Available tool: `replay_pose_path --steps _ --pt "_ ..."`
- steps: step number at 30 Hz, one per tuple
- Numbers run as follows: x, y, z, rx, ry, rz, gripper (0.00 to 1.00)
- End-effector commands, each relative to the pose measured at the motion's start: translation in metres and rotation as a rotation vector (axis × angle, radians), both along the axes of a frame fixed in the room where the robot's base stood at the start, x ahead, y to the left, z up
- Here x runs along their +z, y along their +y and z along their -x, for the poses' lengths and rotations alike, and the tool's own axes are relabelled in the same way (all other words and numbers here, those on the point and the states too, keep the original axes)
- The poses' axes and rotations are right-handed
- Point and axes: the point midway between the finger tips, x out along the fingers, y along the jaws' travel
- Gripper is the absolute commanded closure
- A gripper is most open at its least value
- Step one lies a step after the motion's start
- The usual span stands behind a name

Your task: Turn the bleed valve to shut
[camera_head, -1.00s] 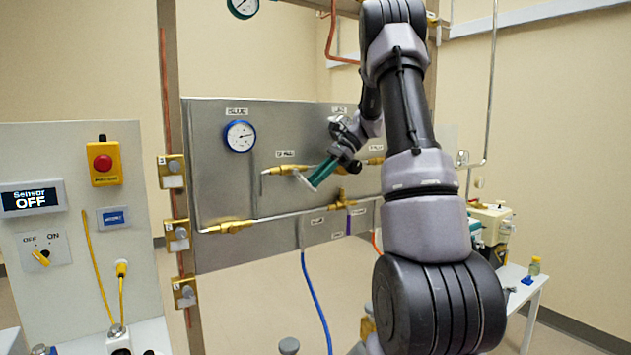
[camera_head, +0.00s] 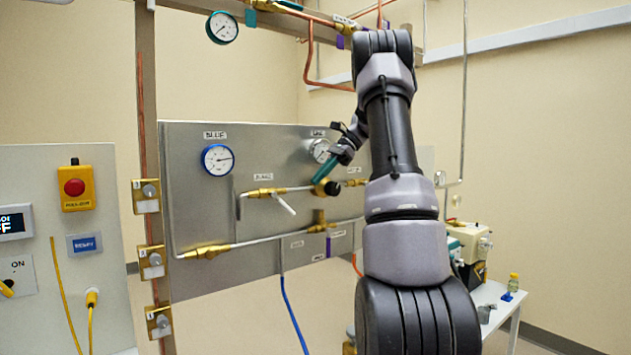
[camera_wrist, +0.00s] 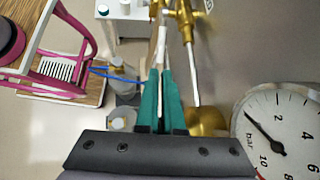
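In the head view, a brass valve (camera_head: 262,192) with a white lever (camera_head: 285,204) sits on the upper pipe of the grey panel. The lever slants down to the right, off the pipe line. The small label above it is too blurred to read, so I cannot confirm it is the bleed valve. My gripper (camera_head: 322,172) has teal fingers, to the right of this lever and apart from it. In the wrist view, the fingers of my gripper (camera_wrist: 162,74) lie close together with nothing clearly held. A white lever (camera_wrist: 193,75) on brass shows just beside them.
A blue-rimmed gauge (camera_head: 217,160) is at the panel's upper left. Another gauge (camera_head: 319,150) is close behind my gripper and looms large in the wrist view (camera_wrist: 285,130). A second pipe (camera_head: 265,238) runs below. A blue hose (camera_head: 293,315) hangs under the panel.

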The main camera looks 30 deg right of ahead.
Motion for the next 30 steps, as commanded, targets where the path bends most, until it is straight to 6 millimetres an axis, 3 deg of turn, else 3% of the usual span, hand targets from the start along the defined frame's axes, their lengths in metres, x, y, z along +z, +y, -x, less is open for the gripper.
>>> replay_pose_path --steps 6,10,15,20,30 --pt "0.025 0.039 0.01 0.014 0.054 0.367 1.0" --pt "0.052 0.051 0.012 -0.038 0.012 0.617 1.0" --pt "0.073 0.056 0.009 -0.097 -0.048 0.761 1.0" --pt "0.058 0.056 0.006 -0.104 -0.048 0.771 1.0" --pt "-0.013 0.057 -0.003 -0.103 -0.046 0.767 1.0"
